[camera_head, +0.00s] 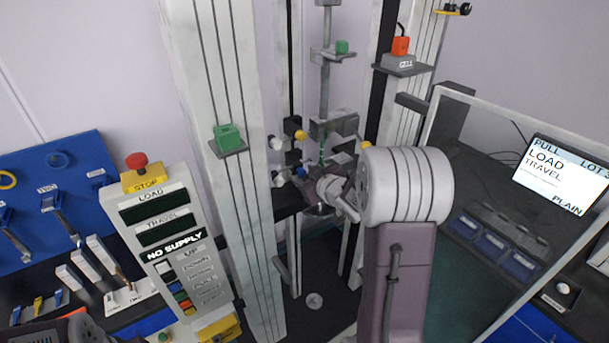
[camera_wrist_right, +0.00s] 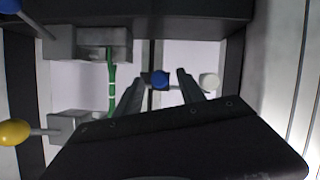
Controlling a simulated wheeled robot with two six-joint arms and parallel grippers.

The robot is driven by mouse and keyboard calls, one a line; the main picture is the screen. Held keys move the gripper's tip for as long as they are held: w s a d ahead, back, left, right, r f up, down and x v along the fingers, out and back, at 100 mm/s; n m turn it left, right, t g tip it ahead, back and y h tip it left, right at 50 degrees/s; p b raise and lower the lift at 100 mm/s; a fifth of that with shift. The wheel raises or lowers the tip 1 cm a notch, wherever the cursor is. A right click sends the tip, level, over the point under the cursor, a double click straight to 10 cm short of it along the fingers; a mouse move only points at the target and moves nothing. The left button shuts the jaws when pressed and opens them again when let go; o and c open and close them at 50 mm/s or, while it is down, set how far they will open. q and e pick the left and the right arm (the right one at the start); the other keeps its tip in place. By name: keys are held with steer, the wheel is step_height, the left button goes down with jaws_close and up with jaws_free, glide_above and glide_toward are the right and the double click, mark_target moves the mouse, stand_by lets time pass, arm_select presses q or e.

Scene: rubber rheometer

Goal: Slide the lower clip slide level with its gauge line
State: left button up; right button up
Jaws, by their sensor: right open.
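A green strip (camera_wrist_right: 112,75) with pale marks hangs between two grey grips in the right wrist view. To its right a blue knob (camera_wrist_right: 160,80) sits on a thin rod; it appears to be the lower clip slide, and it looks near the height of the pale marks. My right gripper (camera_wrist_right: 158,88) is open, with one finger on each side of the blue knob; I cannot tell whether they touch it. In the head view the right gripper (camera_head: 318,187) reaches into the test frame beside the blue knob (camera_head: 301,172). Part of my left arm shows at the lower left; its fingers are hidden.
White columns (camera_head: 222,130) flank the work space. A control panel (camera_head: 165,240) with a red stop button stands left, a screen (camera_head: 562,180) right.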

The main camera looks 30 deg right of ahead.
steer(key=v, duration=0.8)
steer(key=shift+s, duration=0.3)
steer(key=shift+w, duration=0.1)
step_height(320, 180, down, 14)
steer(key=s+a+m+g+h+b, duration=0.1)
steer(key=s+a+m+g+b, duration=0.2)
steer(key=b, duration=0.4)
steer(key=s+a+f+g+y+b, duration=0.1)
steer(key=s+a+f+g+b, duration=0.3)
steer(key=s+a+f+g, duration=0.5)
steer(key=s+a+f, duration=0.3)
steer(key=s+f, duration=0.2)
steer(key=shift+f+y+b, duration=0.25)
steer(key=shift+y+b, duration=0.05)
steer(key=shift+b, duration=0.05)
steer(key=shift+s, duration=0.1)
